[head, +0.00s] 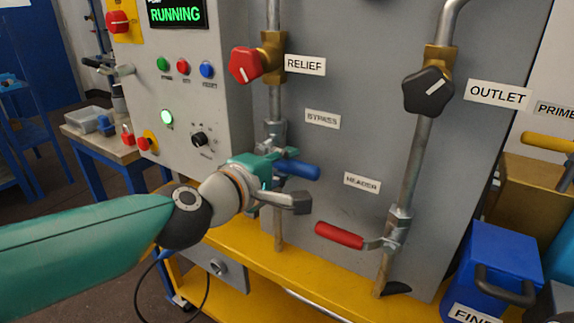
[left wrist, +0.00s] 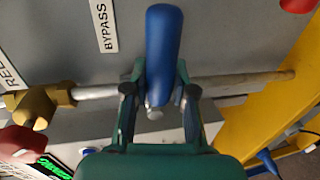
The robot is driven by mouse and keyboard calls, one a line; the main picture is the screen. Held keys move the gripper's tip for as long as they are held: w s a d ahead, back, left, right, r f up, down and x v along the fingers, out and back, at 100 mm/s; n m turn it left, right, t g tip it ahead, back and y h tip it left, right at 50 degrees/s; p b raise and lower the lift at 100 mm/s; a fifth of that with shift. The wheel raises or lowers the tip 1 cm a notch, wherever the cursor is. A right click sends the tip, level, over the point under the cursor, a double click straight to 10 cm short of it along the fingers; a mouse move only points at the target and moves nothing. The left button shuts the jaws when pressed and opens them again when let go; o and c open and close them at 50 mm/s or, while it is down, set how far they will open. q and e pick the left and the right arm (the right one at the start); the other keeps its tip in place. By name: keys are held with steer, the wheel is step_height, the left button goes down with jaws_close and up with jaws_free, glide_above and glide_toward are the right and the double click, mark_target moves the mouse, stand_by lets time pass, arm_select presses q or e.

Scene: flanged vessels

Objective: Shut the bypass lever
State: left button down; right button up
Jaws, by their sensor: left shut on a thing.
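The bypass lever has a blue handle (head: 299,170) on the left vertical pipe, below the BYPASS label (head: 323,119). In the head view the handle points right, crosswise to the pipe. My left gripper (head: 272,178) is at the lever and hides its pivot. In the left wrist view the blue handle (left wrist: 163,45) sits between the two fingers of my left gripper (left wrist: 160,92), which is shut on it. There the handle stands across the pipe (left wrist: 215,86). My right gripper is in neither view.
A red lever (head: 339,235) is on the right pipe, near the HEADER label (head: 362,183). A red RELIEF knob (head: 245,64) and a black OUTLET knob (head: 428,92) are above. The control panel (head: 230,95) reads RUNNING. A yellow ledge (head: 330,292) runs below.

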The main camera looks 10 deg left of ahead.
arm_select(q)
steer(key=shift+a+f, duration=0.1)
steer(key=c, duration=0.9)
jaws_free()
steer(key=shift+s, duration=0.2)
steer(key=shift+v, duration=5.8)
steer(key=shift+w+a, duration=0.1)
